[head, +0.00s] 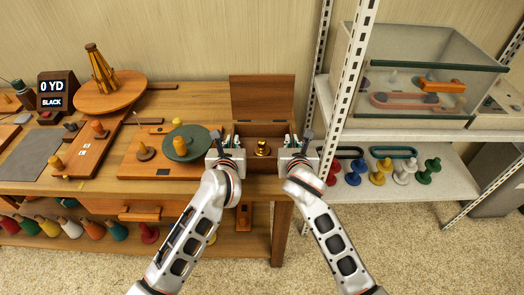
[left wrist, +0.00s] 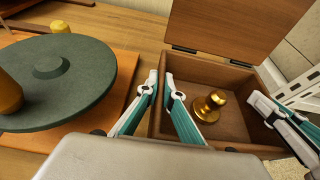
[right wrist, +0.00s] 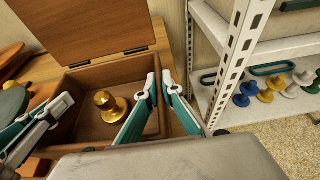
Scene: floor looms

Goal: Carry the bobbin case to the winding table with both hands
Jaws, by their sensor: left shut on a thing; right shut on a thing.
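The bobbin case is an open brown wooden box (head: 262,130) with its hinged lid (head: 262,97) raised at the back. A shiny gold bobbin (head: 262,148) stands inside it. My left gripper (head: 236,141) is shut on the case's left wall, with one finger inside and one outside; this grip shows in the left wrist view (left wrist: 161,88). My right gripper (head: 291,141) is shut on the right wall the same way, seen in the right wrist view (right wrist: 159,90). The case looks level at the right end of the wooden table (head: 185,98). I cannot tell whether it touches the tabletop.
A green disc (head: 187,143) on an orange board lies close left of the case. A white metal shelf post (head: 345,95) stands close right, with colored spools (head: 380,172) on its shelf. A round turntable (head: 110,95) and counter display (head: 52,92) are farther left.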

